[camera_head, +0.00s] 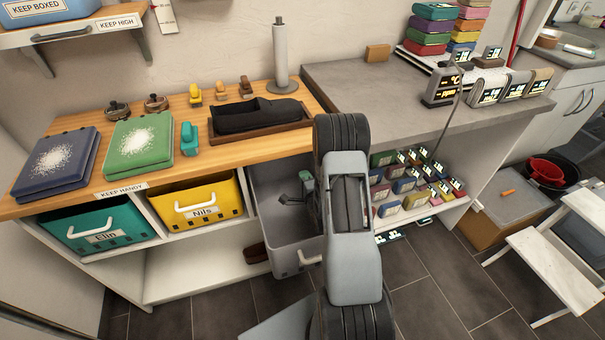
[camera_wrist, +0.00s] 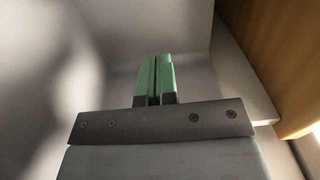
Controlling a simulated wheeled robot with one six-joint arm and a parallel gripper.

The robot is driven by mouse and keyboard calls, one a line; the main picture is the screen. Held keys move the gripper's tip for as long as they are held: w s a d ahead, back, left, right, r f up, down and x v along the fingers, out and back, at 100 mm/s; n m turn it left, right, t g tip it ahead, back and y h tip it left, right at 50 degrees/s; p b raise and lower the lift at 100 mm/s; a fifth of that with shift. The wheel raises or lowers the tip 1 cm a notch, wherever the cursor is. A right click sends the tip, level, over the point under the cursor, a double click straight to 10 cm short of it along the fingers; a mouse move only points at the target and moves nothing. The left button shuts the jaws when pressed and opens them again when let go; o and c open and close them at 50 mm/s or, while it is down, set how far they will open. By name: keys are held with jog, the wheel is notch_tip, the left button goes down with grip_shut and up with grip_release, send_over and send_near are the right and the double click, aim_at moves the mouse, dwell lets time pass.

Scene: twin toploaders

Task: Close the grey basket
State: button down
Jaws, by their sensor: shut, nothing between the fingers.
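The grey basket (camera_head: 284,262) is pulled out from under the wooden counter, to the right of the yellow basket. Its white handle (camera_head: 309,258) shows low on its front, partly hidden by my arm. My gripper (camera_head: 305,178) is over or inside the basket's opening, near its right side; my arm hides much of that side. In the wrist view, my gripper's green fingers (camera_wrist: 157,77) are pressed together with nothing between them. Pale grey surfaces, probably the basket's inside, surround them (camera_wrist: 185,35). The fingers are apart from the handle.
The teal basket (camera_head: 75,238) and yellow basket (camera_head: 205,222) sit in the shelf bays to the left. The wooden counter edge (camera_head: 60,205) overhangs them. Small boxes fill the shelf (camera_head: 400,190) right of my arm. A white step stool (camera_head: 545,262) stands at far right.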

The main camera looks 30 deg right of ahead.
aim_at(295, 157)
jog(key=w, duration=0.2)
jog(key=w+d, duration=0.1)
jog(key=w, duration=0.5)
jog(key=shift+w+d, duration=0.1)
jog(key=shift+d, duration=0.2)
jog(key=shift+w, duration=0.1)
